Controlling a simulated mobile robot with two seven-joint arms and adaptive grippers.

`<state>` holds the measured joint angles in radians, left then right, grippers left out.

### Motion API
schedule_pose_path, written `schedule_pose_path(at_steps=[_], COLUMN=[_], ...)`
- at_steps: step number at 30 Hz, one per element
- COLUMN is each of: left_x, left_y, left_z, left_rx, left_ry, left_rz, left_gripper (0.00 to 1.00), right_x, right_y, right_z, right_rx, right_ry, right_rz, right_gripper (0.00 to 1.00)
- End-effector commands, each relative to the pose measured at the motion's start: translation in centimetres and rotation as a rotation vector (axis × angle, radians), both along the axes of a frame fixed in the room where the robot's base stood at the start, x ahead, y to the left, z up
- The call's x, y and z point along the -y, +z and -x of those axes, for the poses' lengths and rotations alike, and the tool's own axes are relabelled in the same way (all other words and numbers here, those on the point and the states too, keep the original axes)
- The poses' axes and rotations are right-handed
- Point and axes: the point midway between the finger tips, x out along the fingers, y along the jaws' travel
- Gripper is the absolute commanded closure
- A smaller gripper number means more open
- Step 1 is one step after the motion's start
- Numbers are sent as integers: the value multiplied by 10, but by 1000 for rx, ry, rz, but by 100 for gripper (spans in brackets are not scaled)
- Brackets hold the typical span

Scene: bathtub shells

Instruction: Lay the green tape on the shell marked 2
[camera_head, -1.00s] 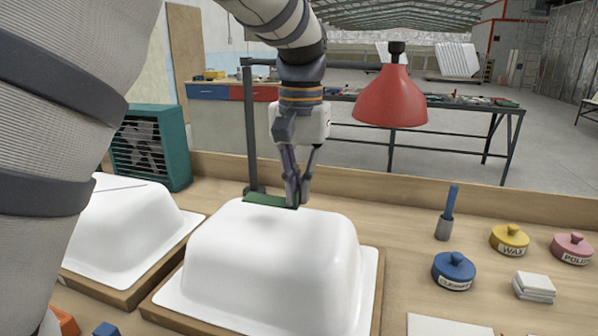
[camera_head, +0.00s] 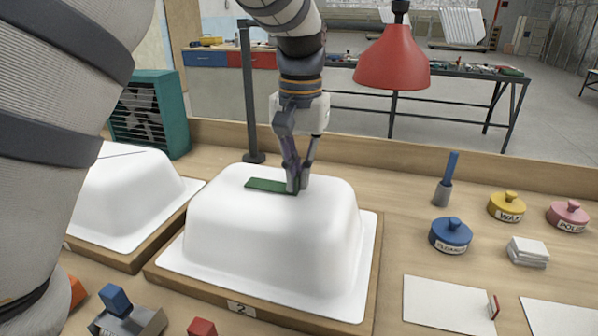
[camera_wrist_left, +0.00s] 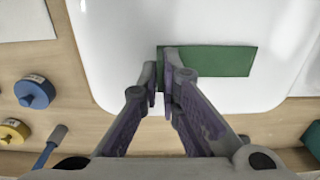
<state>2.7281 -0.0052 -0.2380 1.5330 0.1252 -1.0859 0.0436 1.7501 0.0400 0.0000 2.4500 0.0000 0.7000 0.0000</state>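The green tape (camera_head: 268,186) is a flat dark green strip over the top of the white shell marked 2 (camera_head: 265,235). The "2" label (camera_head: 240,309) is on the front edge of its wooden base. My left gripper (camera_head: 296,188) points down and is shut on the right end of the tape. The left wrist view shows the tape (camera_wrist_left: 222,61) reaching right from the fingertips (camera_wrist_left: 164,75) above the white shell (camera_wrist_left: 120,30). I cannot tell whether the tape touches the shell. My right gripper is not in view.
Another white shell (camera_head: 125,195) stands at left, beside a teal fan (camera_head: 150,112). A red lamp (camera_head: 392,60) hangs behind. A blue pot (camera_head: 451,236), yellow pot (camera_head: 506,207), pink pot (camera_head: 567,216) and white sheets (camera_head: 448,305) lie at right.

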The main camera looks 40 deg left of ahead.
Motion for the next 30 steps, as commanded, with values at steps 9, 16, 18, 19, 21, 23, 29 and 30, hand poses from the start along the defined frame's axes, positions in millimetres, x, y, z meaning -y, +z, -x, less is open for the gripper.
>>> schedule_pose_path(at_steps=[9,16,18,19,21,23,29,30], left_x=[0,0,0,0,0,0,0,0], left_y=[-3,-3,-3,-3,-3,-3,-3,-3], left_z=[0,0,0,0,0,0,0,0], left_rx=[0,0,0,0,0,-1,0,0], left_ry=[0,0,0,0,0,0,0,0], left_rz=[0,0,0,0,0,0,0,0], left_gripper=[100,72,72,72,72,63,52,52], right_x=[0,0,0,0,0,0,0,0], right_y=[0,0,0,0,0,0,0,0], right_z=[0,0,0,0,0,0,0,0], right_rx=[0,0,0,0,0,0,0,0], right_ry=[0,0,0,0,0,0,0,0], right_rz=[0,0,0,0,0,0,0,0], right_gripper=[60,60,60,60,60,60,60,60])
